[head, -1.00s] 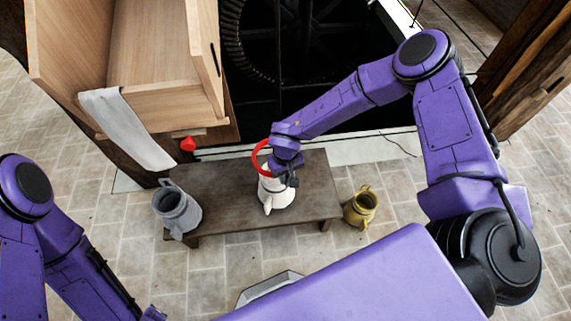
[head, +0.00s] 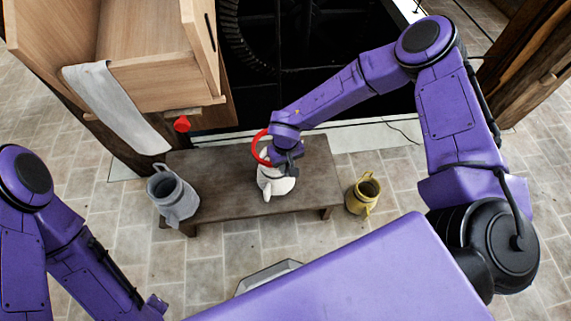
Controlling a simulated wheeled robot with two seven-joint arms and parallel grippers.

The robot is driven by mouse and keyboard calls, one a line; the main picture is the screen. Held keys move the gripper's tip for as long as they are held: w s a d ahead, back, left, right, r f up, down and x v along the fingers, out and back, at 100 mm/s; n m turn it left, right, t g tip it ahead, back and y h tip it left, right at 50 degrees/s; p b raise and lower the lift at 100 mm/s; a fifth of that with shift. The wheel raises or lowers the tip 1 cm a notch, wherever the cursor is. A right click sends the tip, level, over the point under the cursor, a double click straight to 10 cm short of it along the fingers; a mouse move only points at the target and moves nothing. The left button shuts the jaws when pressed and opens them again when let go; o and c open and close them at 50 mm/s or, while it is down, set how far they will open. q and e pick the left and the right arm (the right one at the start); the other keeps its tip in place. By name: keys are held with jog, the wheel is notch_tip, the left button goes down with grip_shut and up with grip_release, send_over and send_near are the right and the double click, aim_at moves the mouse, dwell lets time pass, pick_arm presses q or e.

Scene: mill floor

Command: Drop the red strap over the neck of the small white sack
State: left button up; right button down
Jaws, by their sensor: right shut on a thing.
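The red strap (head: 257,147) is a ring held by my right gripper (head: 287,163), which is shut on it. The small white sack (head: 275,186) stands on the dark wooden bench (head: 232,203), right below and partly behind that gripper. The ring shows at the upper left of the sack's top. My gripper hides the sack's neck and part of the ring, so I cannot tell whether the ring is around the neck. My left arm is at the lower left; part of its end (head: 153,307) shows at the lower edge, and its fingers cannot be made out.
A grey jug (head: 172,196) stands at the bench's left end. A yellow jug (head: 363,193) stands on the floor right of the bench. A wooden chute (head: 150,80) with a white cloth (head: 118,108) and a red piece (head: 182,124) is at upper left. A dark pit lies behind.

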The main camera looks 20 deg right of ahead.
jog(key=shift+p, duration=0.65)
dwell(0.8)
dwell(0.5)
notch_tip(320, 180, down, 12)
jog(key=b, duration=0.8)
jog(key=shift+f, duration=0.2)
dwell(1.5)
dwell(0.4)
jog(key=c, duration=1)
grip_release()
jog(key=shift+r, duration=0.15)
notch_tip(320, 180, up, 10)
jog(key=shift+r+p, duration=0.15)
jog(key=shift+p, duration=0.55)
